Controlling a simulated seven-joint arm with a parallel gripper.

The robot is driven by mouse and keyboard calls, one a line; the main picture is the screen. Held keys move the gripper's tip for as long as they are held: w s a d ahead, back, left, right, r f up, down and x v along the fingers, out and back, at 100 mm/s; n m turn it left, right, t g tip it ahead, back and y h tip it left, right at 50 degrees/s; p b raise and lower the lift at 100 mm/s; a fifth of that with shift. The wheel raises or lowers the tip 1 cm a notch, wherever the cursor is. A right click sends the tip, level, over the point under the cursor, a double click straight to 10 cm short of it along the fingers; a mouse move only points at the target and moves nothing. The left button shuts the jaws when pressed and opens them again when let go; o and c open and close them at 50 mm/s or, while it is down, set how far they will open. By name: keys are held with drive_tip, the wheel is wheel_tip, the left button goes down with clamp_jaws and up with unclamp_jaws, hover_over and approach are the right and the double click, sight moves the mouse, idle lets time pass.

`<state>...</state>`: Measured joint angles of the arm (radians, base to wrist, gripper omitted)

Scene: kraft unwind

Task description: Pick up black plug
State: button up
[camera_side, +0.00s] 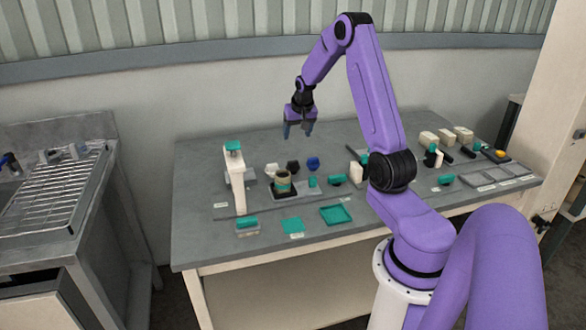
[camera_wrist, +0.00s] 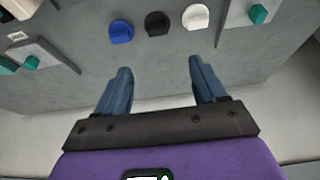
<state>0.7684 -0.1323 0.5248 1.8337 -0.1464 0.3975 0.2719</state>
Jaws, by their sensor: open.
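The black plug (camera_wrist: 157,24) lies on the grey table between a blue plug (camera_wrist: 121,32) and a white plug (camera_wrist: 195,17) in the wrist view. In the side view the black plug (camera_side: 293,166) is in the same short row, with the blue plug (camera_side: 313,162) to its right and the white plug (camera_side: 271,169) to its left. My gripper (camera_side: 297,134) is open and empty, above the table near the row. In the wrist view my gripper's spread fingers (camera_wrist: 160,68) point toward the row, with the black plug beyond and roughly between the tips.
A tall white stand with a teal top (camera_side: 235,180) and a dark-based holder with a jar (camera_side: 283,184) stand nearby. A teal tray (camera_side: 336,215) and a teal square (camera_side: 293,226) lie toward the front edge. White blocks (camera_side: 445,136) are at the right. Bare table surrounds the plugs' far side.

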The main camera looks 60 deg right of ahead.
approach(293, 161)
drive_tip(key=x, duration=0.5)
drive_tip(key=shift+w, duration=0.15)
drive_tip(key=shift+s+x, duration=0.2)
drive_tip(key=shift+x, duration=2.5)
drive_tip(key=shift+a+f, duration=0.1)
drive_tip(key=c, duration=0.8)
